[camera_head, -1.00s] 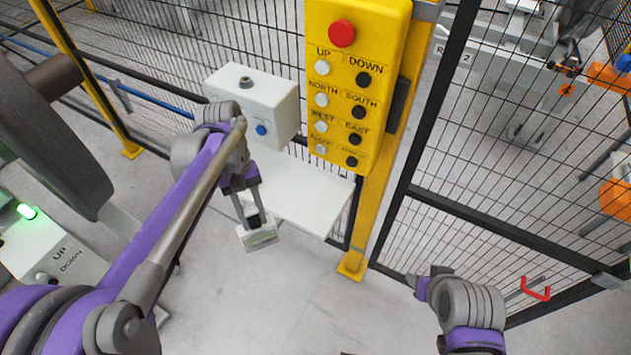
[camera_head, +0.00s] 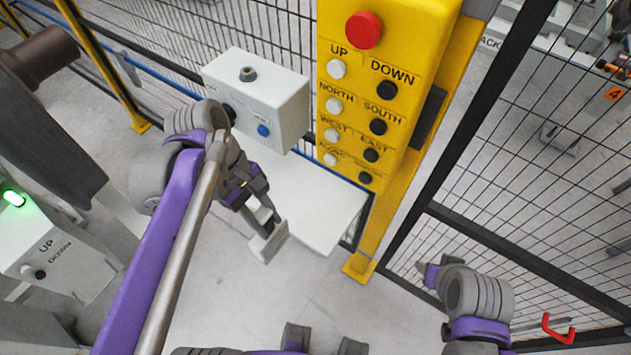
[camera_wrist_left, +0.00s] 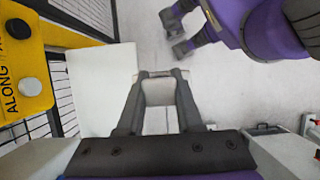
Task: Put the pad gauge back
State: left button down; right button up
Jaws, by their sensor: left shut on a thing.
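My left gripper (camera_head: 262,220) is shut on the pad gauge, a small pale grey block with a flat face (camera_head: 270,243). The gauge hangs at the fingertips, tilted, in front of the near left edge of a white shelf (camera_head: 318,212).
A white box with a blue button (camera_head: 258,95) stands at the back of the shelf. A yellow button pendant (camera_head: 385,85) hangs on a yellow post (camera_head: 372,238) right of it. Mesh fencing runs behind and to the right. A grey control box (camera_head: 65,262) stands left. Floor in front is clear.

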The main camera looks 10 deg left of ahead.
pick_arm(q)
jog(key=w+d+p, duration=0.1)
jog(key=w+d, duration=0.2)
jog(key=w, duration=0.4)
jog(key=w+d, duration=0.2)
jog(key=w, duration=0.6)
notch_tip(320, 180, down, 7)
jog(key=shift+w+d, duration=0.25)
jog(key=shift+d, duration=0.05)
pick_arm(e)
jog(key=shift+w+r, duration=0.3)
jog(key=shift+r, duration=0.25)
jog(key=shift+w+r, duration=0.3)
jog(key=shift+r, duration=0.25)
pick_arm(q)
jog(key=shift+f, duration=0.1)
pick_arm(e)
jog(key=shift+s+f, duration=0.1)
pick_arm(q)
jog(key=shift+f, duration=0.15)
jog(key=c, duration=0.8)
grip_release()
jog(key=shift+s, duration=0.1)
jog(key=shift+c, duration=0.2)
pick_arm(e)
jog(key=shift+s+f, duration=0.1)
